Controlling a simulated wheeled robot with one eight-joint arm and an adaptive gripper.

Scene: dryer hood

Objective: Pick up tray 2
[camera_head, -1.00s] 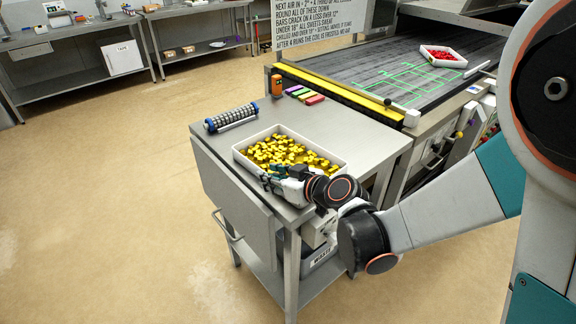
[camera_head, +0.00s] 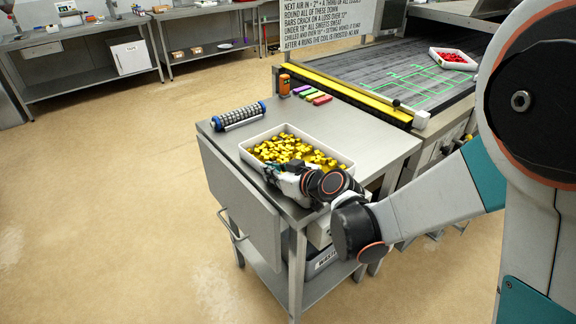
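A white tray (camera_head: 241,153) full of yellow wrapped-looking pieces sits on the steel side table (camera_head: 221,150). A second white tray (camera_head: 433,56) with red pieces lies on the dark belt at the upper right. No number is readable on either tray, so I cannot tell which is tray 2. My gripper (camera_head: 277,175) is at the near rim of the yellow-filled tray, close to or touching it. Its fingertips are small and partly hidden by the wrist, so its opening and any hold on the rim cannot be made out. The tray looks level on the table.
A blue-ended roller (camera_head: 238,117) lies at the table's back left. An orange device (camera_head: 284,84) and several coloured blocks (camera_head: 311,95) stand near the yellow belt edge (camera_head: 350,92). A grey bin (camera_head: 322,262) is on the lower shelf. Floor at left is clear.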

